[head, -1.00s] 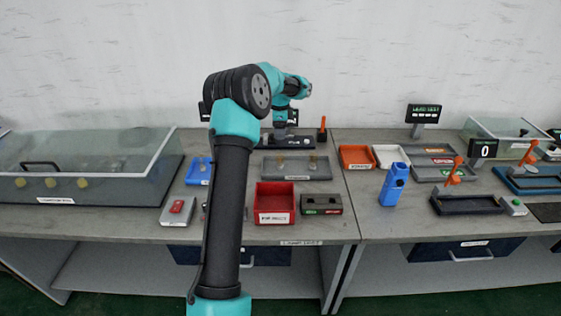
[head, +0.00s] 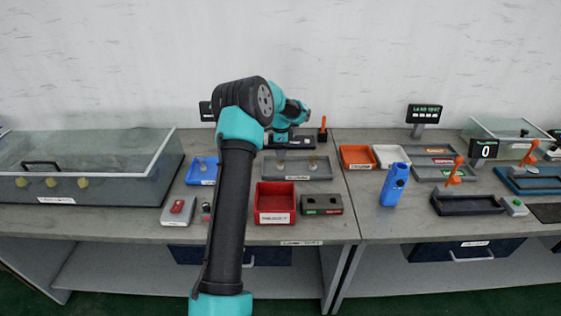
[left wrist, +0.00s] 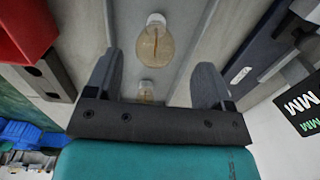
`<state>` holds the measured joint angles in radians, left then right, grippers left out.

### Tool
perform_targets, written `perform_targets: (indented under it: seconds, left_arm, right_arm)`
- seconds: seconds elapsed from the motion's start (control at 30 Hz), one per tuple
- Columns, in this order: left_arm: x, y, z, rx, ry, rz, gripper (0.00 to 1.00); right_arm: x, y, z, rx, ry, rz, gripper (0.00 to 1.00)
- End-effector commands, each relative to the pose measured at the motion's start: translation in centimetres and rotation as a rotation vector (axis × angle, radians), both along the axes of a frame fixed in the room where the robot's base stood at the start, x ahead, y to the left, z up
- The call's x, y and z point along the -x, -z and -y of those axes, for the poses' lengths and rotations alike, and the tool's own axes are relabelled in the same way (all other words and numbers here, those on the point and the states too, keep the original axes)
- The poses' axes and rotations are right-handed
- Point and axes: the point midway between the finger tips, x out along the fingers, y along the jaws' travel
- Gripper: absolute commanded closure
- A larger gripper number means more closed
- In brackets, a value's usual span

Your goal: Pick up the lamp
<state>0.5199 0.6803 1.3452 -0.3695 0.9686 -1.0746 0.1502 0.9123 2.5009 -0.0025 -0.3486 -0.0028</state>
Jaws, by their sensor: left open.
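Two clear lamps with pale bases stand in a grey tray (head: 297,160) in the head view, one at the left (head: 281,167) and one at the right (head: 313,163). My left gripper (left wrist: 158,62) is open and empty. In the left wrist view one lamp (left wrist: 155,45) shows between and slightly beyond the fingertips, and the other lamp (left wrist: 146,90) shows between the fingers, partly hidden by the gripper body. Neither lamp is visibly touched. In the head view the gripper is above the back of the tray, its fingers hard to make out. My right gripper is out of view.
A red bin (head: 275,218) and a dark button box (head: 321,205) stand in front of the tray. A blue tray (head: 202,171) is at its left. A dark fixture with an orange lever (head: 322,130) stands behind. A large glass-covered box (head: 80,165) fills the left side.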

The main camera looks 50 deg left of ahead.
Motion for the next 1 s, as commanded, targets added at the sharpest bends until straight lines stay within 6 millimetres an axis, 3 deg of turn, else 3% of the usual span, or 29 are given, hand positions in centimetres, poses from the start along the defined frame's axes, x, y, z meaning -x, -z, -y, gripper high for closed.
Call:
perform_targets:
  seconds: [0.4,0.93,1.0]
  left_arm:
    - [0.2,4.8,0.6,0.001,0.0,-0.001,0.25]
    - [0.1,5.0,0.6,0.001,0.0,-0.001,0.25]
    - [0.1,5.0,0.6,0.001,0.0,-0.001,0.31]
  right_arm:
    - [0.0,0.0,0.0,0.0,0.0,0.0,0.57]
    - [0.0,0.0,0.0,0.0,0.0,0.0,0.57]
    - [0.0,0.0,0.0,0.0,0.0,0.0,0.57]
